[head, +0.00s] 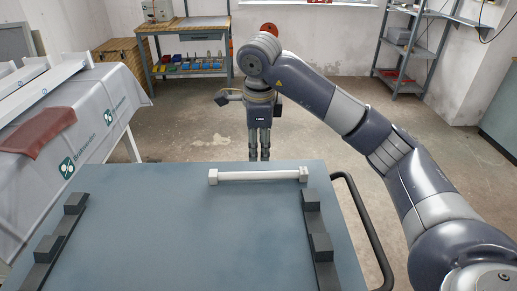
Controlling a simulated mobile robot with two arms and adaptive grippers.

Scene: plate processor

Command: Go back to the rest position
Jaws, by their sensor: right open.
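My right arm reaches in from the right side of the head view and bends down at its wrist. My right gripper (259,150) hangs pointing down, just beyond the far edge of the blue-grey tabletop (170,235). Its two fingers are slightly apart with nothing seen between them. A white bar with square end blocks (262,176) lies near the far edge of the tabletop, nearer to me than the gripper and apart from it in the picture. My left gripper is not in view.
Black rails with raised blocks (318,240) stand on the tabletop's right and left sides. A black handle (368,225) curves along its right edge. A cloth-covered table (100,125) with a red-brown cloth (45,132) stands left. A workbench (195,70) and shelves (405,48) stand behind open floor.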

